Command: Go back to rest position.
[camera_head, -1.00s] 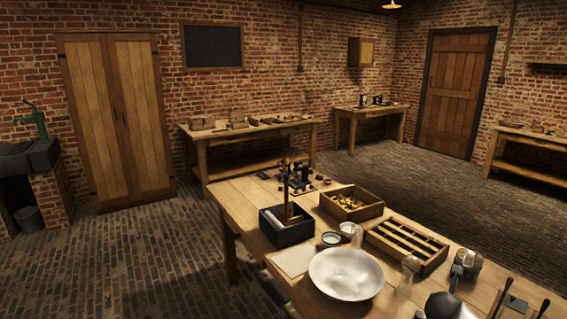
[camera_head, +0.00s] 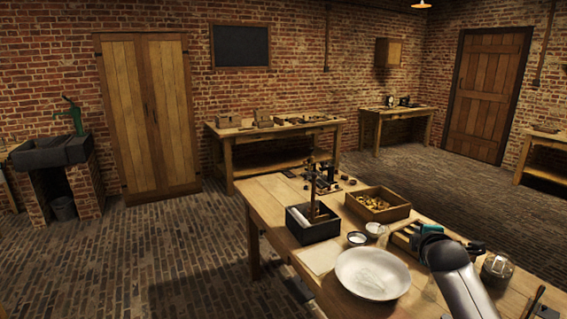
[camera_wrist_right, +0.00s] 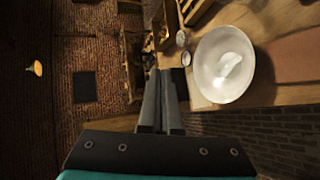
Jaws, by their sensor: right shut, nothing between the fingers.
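My right arm reaches in from the lower right of the head view, over the right part of the workbench (camera_head: 262,197). In the right wrist view, my right gripper (camera_wrist_right: 161,76) has its two long grey fingers together, with nothing visible between them. It is apart from the white bowl (camera_wrist_right: 224,64), which lies to its right in that picture. The bowl also shows in the head view (camera_head: 346,290), with a pale shape inside that I cannot make out. My left gripper is not in view.
Near the bowl are a dark box (camera_head: 313,230), a wooden tray of brass parts (camera_head: 377,205) and a small white pot (camera_head: 357,238). A glass jar (camera_head: 497,268) stands at the right. My arm partly hides another wooden tray (camera_head: 404,236). Brick floor (camera_head: 170,275) is open at left.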

